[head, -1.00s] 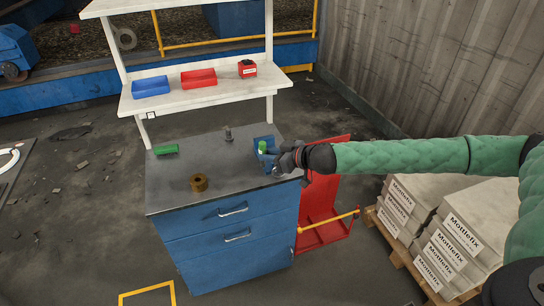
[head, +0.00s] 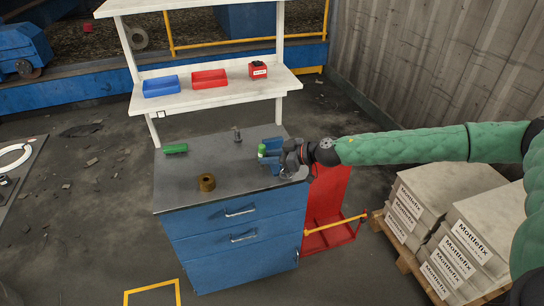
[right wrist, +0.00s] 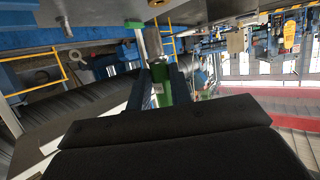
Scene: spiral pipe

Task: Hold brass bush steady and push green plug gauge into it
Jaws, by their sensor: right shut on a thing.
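The brass bush (head: 207,182), a short brown ring with a hole in its top, stands upright near the front of the grey bench top (head: 222,172). My right gripper (head: 270,155) is above the bench's right part, its blue fingers shut on the green plug gauge (head: 262,151). The gauge sticks out to the left of the fingers, apart from the bush. In the right wrist view the gauge (right wrist: 158,88) sits between the two fingers (right wrist: 160,95), partly hidden by them. My left gripper is in no view.
A green block (head: 175,148) lies at the bench's back left. A small grey post (head: 237,134) stands at the back. A shelf behind holds a blue bin (head: 160,86), a red bin (head: 209,79) and a red box (head: 258,69). A red trolley (head: 328,200) stands at right.

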